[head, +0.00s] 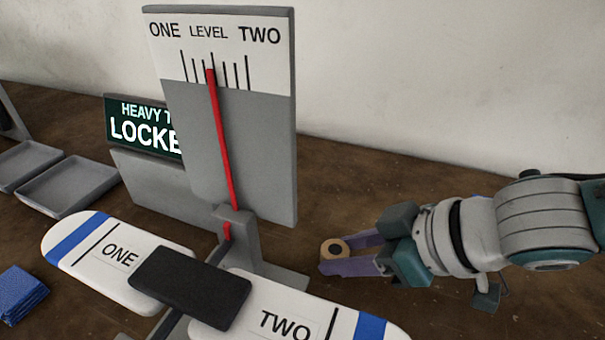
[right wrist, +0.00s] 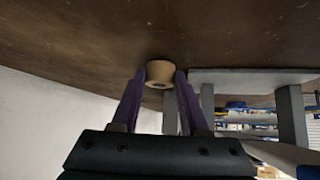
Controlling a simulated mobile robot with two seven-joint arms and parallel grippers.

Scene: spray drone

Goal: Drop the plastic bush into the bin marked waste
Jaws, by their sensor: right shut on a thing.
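A small tan ring-shaped bush (head: 333,248) with a hole through it is held between the purple fingertips of my right gripper (head: 338,256). It also shows between both fingers in the right wrist view (right wrist: 159,72). The gripper is shut on it, just right of the balance's post. I cannot tell from the pictures how high it is above the table. No bin marked waste shows in either view. My left gripper is not in view.
A balance with a tall dial panel (head: 245,140) and pans marked ONE (head: 80,262) and TWO (head: 260,300) stands in the middle. A LOCKED-type sign (head: 140,125), grey trays (head: 68,187) and a blue folded item (head: 20,295) are left. Brown table (head: 400,175) is bare behind my right gripper.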

